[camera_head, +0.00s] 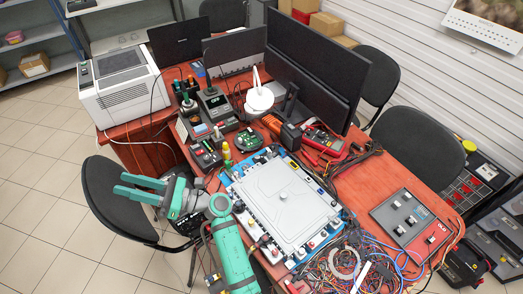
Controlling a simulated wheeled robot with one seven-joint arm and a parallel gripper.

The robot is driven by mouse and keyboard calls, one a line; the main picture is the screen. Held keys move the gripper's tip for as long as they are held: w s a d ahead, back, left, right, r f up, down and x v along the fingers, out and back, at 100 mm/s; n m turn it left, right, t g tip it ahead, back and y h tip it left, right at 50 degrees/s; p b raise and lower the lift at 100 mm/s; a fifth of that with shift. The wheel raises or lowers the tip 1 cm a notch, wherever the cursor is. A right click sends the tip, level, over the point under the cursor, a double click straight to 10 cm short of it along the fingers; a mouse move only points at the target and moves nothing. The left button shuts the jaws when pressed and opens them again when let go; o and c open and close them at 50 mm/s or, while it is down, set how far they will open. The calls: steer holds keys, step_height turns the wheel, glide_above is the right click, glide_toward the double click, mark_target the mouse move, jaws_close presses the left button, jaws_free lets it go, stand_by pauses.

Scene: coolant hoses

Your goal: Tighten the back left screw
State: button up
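A flat grey metal housing (285,205) lies on a blue-edged base on the red table, turned at an angle. Several small fittings sit around its rim, too small to tell which is the back left screw. My gripper (119,184), with teal fingers, is at the left, over the black chair and off the table. It points left, away from the housing. The two fingers are apart with a gap between them, and nothing shows in it. My teal arm rises from the bottom and passes close to the housing's left side.
Tangled cables (345,262) cover the table's front. A grey panel with switches (404,222) lies at the right. Large dark monitors (315,65) and a white printer (122,85) stand behind. Small instruments and a green circuit board (250,139) crowd the area behind the housing.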

step_height(320, 180, down, 2)
steer(key=w+a+n+g+h, duration=0.1)
steer(key=w+n+g+h, duration=0.15)
steer(key=n, duration=0.25)
steer(key=n+t+h, duration=0.3)
steer(key=n+h, duration=0.6)
steer(key=h, duration=1.2)
glide_above(269, 153)
step_height(269, 153, down, 4)
step_height(269, 153, down, 9)
steer(key=shift+s, duration=0.1)
steer(key=shift+f, duration=0.7)
steer(key=shift+c, duration=0.3)
